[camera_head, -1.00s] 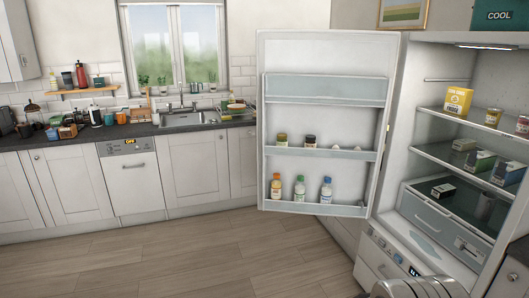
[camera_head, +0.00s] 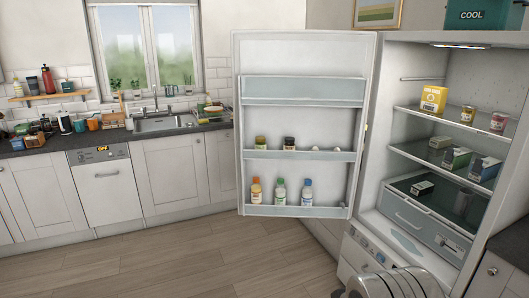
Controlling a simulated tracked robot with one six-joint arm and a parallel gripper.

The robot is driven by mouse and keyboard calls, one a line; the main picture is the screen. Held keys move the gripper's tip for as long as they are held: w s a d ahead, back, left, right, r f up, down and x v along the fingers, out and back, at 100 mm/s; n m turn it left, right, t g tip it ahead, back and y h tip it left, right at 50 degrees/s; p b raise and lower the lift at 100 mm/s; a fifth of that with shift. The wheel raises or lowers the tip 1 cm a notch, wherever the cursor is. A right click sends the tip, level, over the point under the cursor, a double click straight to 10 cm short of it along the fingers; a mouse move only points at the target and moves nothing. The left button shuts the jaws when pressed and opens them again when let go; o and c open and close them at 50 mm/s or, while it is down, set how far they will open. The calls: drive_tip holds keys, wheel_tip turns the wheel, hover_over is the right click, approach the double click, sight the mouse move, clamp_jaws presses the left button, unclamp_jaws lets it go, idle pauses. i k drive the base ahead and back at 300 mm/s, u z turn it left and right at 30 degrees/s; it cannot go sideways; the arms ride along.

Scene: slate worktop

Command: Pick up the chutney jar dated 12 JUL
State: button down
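The open fridge holds several jar-like containers. Two small jars, a yellow-green-lidded one (camera_head: 261,143) and a dark-lidded one (camera_head: 289,144), stand on the middle shelf of the fridge door (camera_head: 300,112). Two more small containers, one yellowish (camera_head: 467,114) and one reddish (camera_head: 499,121), stand on the top shelf inside. Their labels are too small to read, so I cannot tell which, if any, is the chutney jar dated 12 JUL. My gripper's fingers do not show. A ribbed metal part at the bottom edge looks like part of my arm.
A yellow carton (camera_head: 433,98) stands on the top shelf, with several small boxes below. Three bottles (camera_head: 280,190) stand in the low door rack. The door juts out to the left. A cluttered counter (camera_head: 30,150) runs along the back left. The wooden floor (camera_head: 150,265) is clear.

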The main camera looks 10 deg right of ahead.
sight(289, 144)
drive_tip(key=i, duration=0.9)
drive_tip(key=u, duration=0.05)
